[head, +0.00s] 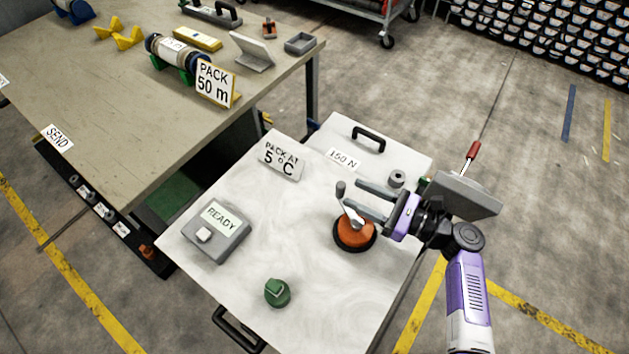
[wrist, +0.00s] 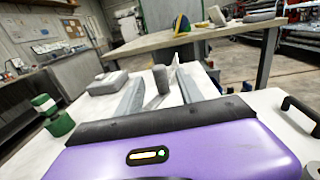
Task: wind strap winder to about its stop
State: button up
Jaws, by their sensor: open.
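The strap winder (head: 355,235) is an orange round body on a dark base, on the white top at the right. A metal crank arm on it carries an upright dark grey knob (head: 341,188). My gripper (head: 350,192) is open, and its two fingers point left across the winder at knob height. In the wrist view the knob (wrist: 161,78) stands between the open fingers (wrist: 162,84), near their tips, with gaps visible on both sides. The fingers do not appear to touch it. My gripper body hides the winder's orange part in that view.
On the white top (head: 315,290) are a grey READY box (head: 217,232), a green knob (head: 277,292), a 5 °C sign (head: 281,159), a small grey cylinder (head: 396,179) and a black handle (head: 369,138). A workbench (head: 120,120) stands at upper left. The white top's middle is clear.

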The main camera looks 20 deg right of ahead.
jog(key=p+x, duration=0.1)
jog(key=x, duration=0.7)
jog(key=shift+w+a+f, duration=0.1)
jog(key=shift+a, duration=0.05)
grip_shut()
dwell(1.3)
